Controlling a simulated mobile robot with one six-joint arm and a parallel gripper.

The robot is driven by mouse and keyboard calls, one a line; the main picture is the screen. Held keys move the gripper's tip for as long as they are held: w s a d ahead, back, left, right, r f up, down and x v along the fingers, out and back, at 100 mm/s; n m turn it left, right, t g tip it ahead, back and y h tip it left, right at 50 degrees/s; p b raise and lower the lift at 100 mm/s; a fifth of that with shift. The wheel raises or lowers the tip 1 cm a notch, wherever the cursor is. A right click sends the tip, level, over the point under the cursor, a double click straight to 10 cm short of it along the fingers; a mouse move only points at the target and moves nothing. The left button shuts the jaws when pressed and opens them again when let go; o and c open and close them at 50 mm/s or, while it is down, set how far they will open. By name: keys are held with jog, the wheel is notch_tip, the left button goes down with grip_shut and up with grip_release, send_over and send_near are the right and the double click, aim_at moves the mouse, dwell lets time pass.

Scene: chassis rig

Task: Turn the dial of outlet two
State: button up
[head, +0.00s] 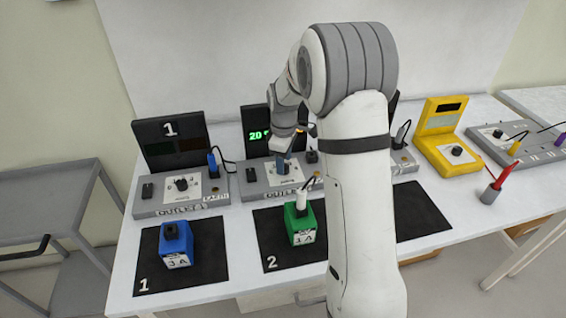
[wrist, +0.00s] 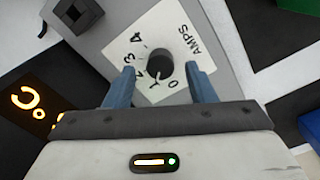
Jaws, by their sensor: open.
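The dial of outlet two (wrist: 159,66) is a black round knob on a white scale plate marked AMPS, with numbers from 0 upward, in the wrist view. My gripper (wrist: 160,78) is open, with one blue finger on each side of the dial and a gap to it on both sides. In the head view my gripper (head: 283,163) reaches down over the grey outlet two box (head: 249,190), and the dial is hidden behind it. A lit green display beginning with 20 (head: 258,135) stands behind the box, partly covered by my arm.
A black switch (wrist: 78,12) sits beside the scale plate. Outlet one (head: 183,186) is to the left. A green block (head: 299,222) with a white plug stands on mat 2, a blue block (head: 177,245) on mat 1. A yellow meter (head: 443,140) stands to the right.

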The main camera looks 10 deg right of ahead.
jog(key=shift+s+r, duration=0.1)
jog(key=shift+r, duration=3.1)
jog(key=s+r+m, duration=0.1)
jog(key=s+m, duration=0.3)
jog(key=s, duration=0.5)
jog(key=s+r+m+t, duration=0.1)
jog(key=s+m, duration=0.3)
jog(key=s, duration=0.6)
jog(key=s+r+m+t, duration=0.1)
jog(key=s+r+m, duration=0.2)
jog(key=s, duration=0.6)
jog(key=shift+s+a+m, duration=0.15)
jog(key=shift+s+m, duration=0.25)
jog(key=shift+r, duration=0.15)
jog(key=shift+c, duration=0.4)
